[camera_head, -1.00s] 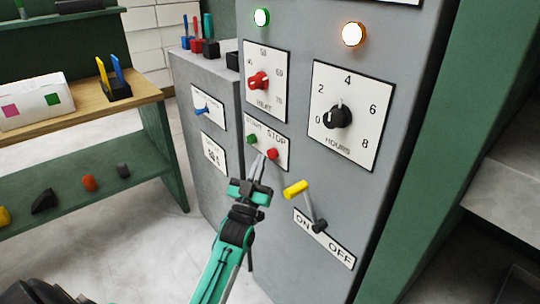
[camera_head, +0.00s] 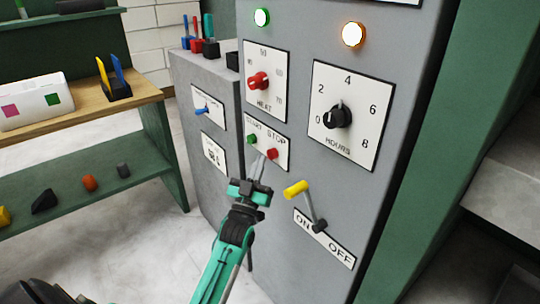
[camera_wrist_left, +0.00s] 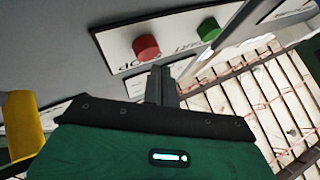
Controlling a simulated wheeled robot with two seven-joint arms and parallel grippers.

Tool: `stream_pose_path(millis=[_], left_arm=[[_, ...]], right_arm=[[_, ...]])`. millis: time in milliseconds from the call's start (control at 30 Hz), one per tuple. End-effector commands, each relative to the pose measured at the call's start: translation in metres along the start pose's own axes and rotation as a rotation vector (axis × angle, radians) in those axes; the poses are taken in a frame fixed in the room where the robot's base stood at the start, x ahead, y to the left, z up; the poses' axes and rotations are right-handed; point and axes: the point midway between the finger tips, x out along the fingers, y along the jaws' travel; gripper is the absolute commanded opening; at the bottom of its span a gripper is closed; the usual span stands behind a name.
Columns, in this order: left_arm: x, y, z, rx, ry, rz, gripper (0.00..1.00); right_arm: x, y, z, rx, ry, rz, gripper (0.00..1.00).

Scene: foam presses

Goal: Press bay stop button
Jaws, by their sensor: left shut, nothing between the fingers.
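The red stop button (camera_head: 271,154) sits on a white START/STOP plate (camera_head: 262,138) on the grey cabinet front, beside the green start button (camera_head: 252,140). My left gripper (camera_head: 259,166) is shut and empty, its fingertips just below the plate, between the two buttons. In the left wrist view the red button (camera_wrist_left: 146,46) is just above and left of the shut fingertips (camera_wrist_left: 160,72), and the green button (camera_wrist_left: 208,29) is farther right. I cannot tell whether the fingers touch the plate; they are not on the red button. My right gripper is not in view.
A yellow-handled ON/OFF lever (camera_head: 297,189) juts out right of my gripper. A red heat knob (camera_head: 258,81) and black hours dial (camera_head: 338,117) are above. A wooden-topped bench (camera_head: 60,113) stands at the left.

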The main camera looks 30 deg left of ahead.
Motion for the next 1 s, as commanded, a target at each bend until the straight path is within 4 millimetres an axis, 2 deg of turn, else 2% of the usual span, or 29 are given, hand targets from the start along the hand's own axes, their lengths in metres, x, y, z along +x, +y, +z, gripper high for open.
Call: stream_pose_path(millis=[1000], left_arm=[[0.0065, 0.0047, 0.0044, 0.0, 0.0, 0.0, 0.0]], right_arm=[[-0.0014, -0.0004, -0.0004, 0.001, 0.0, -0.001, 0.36]])
